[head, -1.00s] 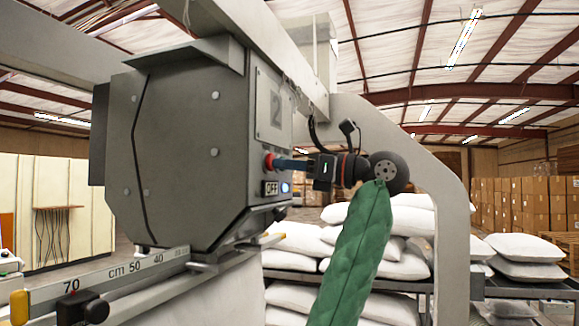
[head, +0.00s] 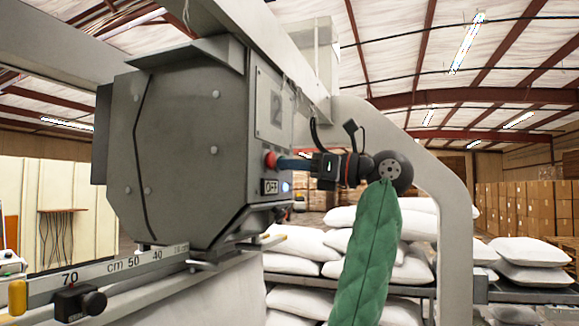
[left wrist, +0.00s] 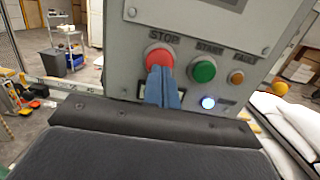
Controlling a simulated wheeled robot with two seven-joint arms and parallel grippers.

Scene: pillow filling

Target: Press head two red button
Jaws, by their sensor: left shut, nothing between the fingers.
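The grey filling head marked 2 (head: 190,150) fills the left half of the head view. Its red button (head: 270,160) sits on the side panel above an OFF label. In the left wrist view the red STOP button (left wrist: 159,58) is on a grey panel, left of a green START button (left wrist: 203,71). My left gripper (head: 281,163) is shut, with its blue fingers empty. Its tips are at the red button and overlap its lower part in the left wrist view; they look to be touching it. My right gripper is not in view.
A lit white lamp (left wrist: 208,103) and an orange FAULT button (left wrist: 237,78) are on the same panel. A ruler rail (head: 120,265) runs below the head. White pillows (head: 400,270) are stacked behind my green-sleeved arm. A grey frame post (head: 455,220) stands to the right.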

